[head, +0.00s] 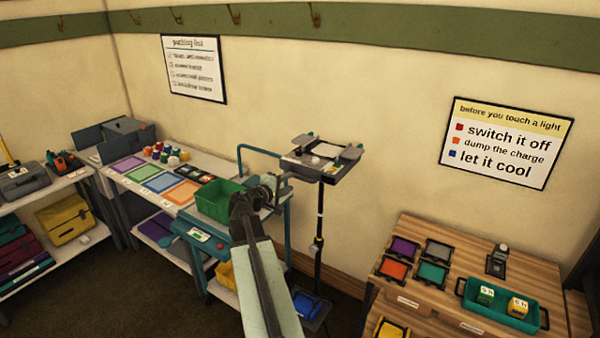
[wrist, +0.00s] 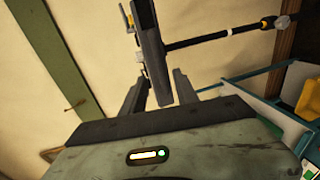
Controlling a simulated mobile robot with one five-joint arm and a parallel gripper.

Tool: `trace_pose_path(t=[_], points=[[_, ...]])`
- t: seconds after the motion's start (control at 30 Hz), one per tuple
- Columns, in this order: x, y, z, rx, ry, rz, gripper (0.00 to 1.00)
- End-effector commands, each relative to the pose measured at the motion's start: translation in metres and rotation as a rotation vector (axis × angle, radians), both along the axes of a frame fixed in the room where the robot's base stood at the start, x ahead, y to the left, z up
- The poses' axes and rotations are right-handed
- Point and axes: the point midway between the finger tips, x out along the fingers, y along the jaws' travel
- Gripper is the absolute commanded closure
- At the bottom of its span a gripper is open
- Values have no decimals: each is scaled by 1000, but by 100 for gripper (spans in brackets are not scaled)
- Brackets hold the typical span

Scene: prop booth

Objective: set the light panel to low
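The light panel (head: 318,172) sits on top of a thin black stand (head: 319,215) by the back wall in the head view. It is a dark flat unit with pale parts on top; its setting is too small to read. In the wrist view I see a dark panel edge-on (wrist: 150,45), with the pole running off to the right. My gripper (head: 282,181) is just left of and slightly below the panel in the head view. Its fingers (wrist: 160,88) are apart in the wrist view, with the panel's end showing between or beyond them. I cannot tell whether they touch it.
A green bin (head: 217,203) stands on a teal cart (head: 193,233) behind my arm. A shelf with coloured mats (head: 160,182) is at left. A wooden cabinet (head: 455,262) with a teal tray (head: 470,299) is at right. Bare wall lies behind the stand.

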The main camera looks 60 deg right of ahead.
Motion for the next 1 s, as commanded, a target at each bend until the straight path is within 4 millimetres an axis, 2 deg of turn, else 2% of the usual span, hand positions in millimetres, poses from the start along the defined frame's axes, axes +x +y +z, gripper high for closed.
trace_pose_path(t=[0.17,0.47,0.73,0.77,0.87,0.9,1.0], points=[[1,-18,-6,1,-2,-2,64],[1,-70,-17,2,-1,-3,64],[-1,-75,-17,2,-2,-1,64],[-1,-75,-17,2,-2,-2,67],[-1,-75,-17,2,-2,-2,94],[-1,-75,-17,2,-3,-3,100],[-1,-75,-17,3,-3,-3,100]])
